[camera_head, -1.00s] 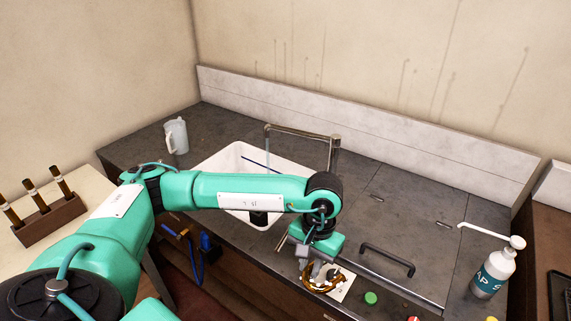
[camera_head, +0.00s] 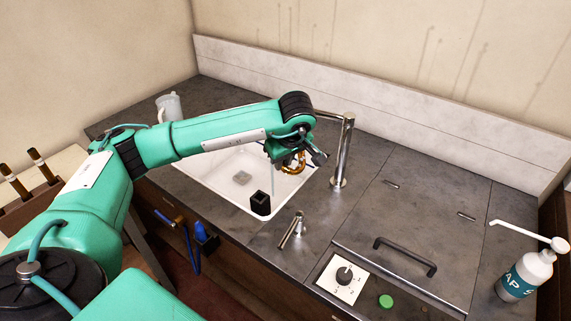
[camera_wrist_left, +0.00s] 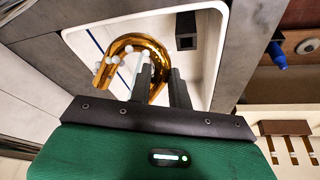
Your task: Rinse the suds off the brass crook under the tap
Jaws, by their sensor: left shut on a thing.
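The brass crook (camera_head: 293,165) is a curved golden tube held over the sink (camera_head: 195,178). In the left wrist view the crook (camera_wrist_left: 127,44) carries several white suds blobs along its left part and near the fingers. My left gripper (camera_wrist_left: 160,85) is shut on the crook; in the head view it (camera_head: 309,156) is partly hidden by its own wrist. The chrome tap (camera_head: 342,152) stands at the sink's right edge, its spout end hidden behind my arm. A metal lever (camera_head: 292,230) stands on the counter in front. I cannot make out running water. My right gripper is not in view.
A black square holder (camera_head: 261,203) sits at the sink's front corner. To the right are a black handle (camera_head: 405,256), a dial panel (camera_head: 342,278), a green button (camera_head: 386,301) and a soap bottle (camera_head: 526,276).

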